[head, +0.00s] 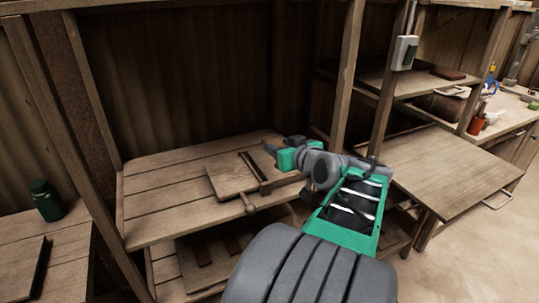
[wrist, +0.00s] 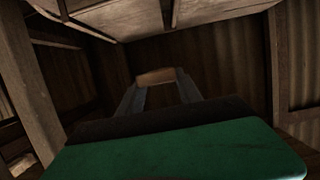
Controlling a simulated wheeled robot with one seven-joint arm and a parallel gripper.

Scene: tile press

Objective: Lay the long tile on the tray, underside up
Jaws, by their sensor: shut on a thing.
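My gripper (head: 271,149) reaches over the back right of the wooden bench, beside the press. In the wrist view its two fingers (wrist: 158,84) are closed on a tan-brown piece, which looks like the long tile (wrist: 156,75). Only its near edge shows, so its length and which face is up cannot be told. In the head view the piece is not clearly visible at the fingertips. The press (head: 228,177) is a flat wooden board with a dark bar and a round-ended handle. I cannot tell for certain which thing is the tray.
The bench (head: 165,205) is clear left of the press. Posts stand around it. Dark reddish pieces (head: 202,252) lie on the lower shelf. A green jar (head: 46,200) stands on the left table. A bare wooden table (head: 450,165) is at right, below a shelf (head: 405,82).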

